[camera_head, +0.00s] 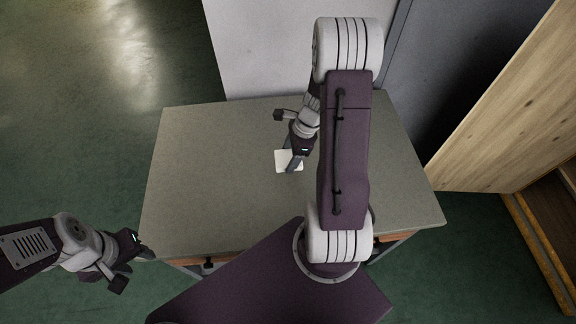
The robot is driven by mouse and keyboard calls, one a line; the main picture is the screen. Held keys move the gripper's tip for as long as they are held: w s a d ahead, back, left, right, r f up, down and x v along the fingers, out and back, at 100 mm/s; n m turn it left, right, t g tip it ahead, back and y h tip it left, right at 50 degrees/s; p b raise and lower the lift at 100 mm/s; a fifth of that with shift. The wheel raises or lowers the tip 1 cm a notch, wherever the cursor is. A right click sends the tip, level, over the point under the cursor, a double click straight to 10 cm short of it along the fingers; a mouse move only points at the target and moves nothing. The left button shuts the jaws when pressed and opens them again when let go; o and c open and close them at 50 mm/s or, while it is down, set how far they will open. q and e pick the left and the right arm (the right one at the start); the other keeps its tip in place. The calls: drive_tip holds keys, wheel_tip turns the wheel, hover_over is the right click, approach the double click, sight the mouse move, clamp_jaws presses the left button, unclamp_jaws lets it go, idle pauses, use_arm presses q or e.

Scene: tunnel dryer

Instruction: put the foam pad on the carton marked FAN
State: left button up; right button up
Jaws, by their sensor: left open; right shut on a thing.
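The foam pad (281,161) is a small, flat, whitish square at the middle of the grey table. My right gripper (293,166) is shut on it from above; the fingers cover part of the pad. Whether the pad touches the tabletop or is held just above it, I cannot tell. My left gripper (134,270) is open and empty, off the table's front left corner. No carton marked FAN shows in this view.
The grey table (215,190) is otherwise bare where it shows, but my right arm hides part of its right side. A white panel (270,50) stands behind it. A wooden panel (500,115) stands to the right. Green floor (70,130) is open at the left.

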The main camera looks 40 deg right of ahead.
drive_tip(key=shift+s+a+f, duration=0.2)
drive_tip(key=shift+a+f, duration=0.1)
drive_tip(key=shift+a, duration=0.1)
wheel_tip(320, 180, down, 4)
drive_tip(key=shift+r+b, duration=0.1)
drive_tip(key=shift+b, duration=0.65)
drive_tip(key=shift+w, duration=0.1)
drive_tip(key=o, duration=1.3)
drive_tip(key=shift+f, duration=0.25)
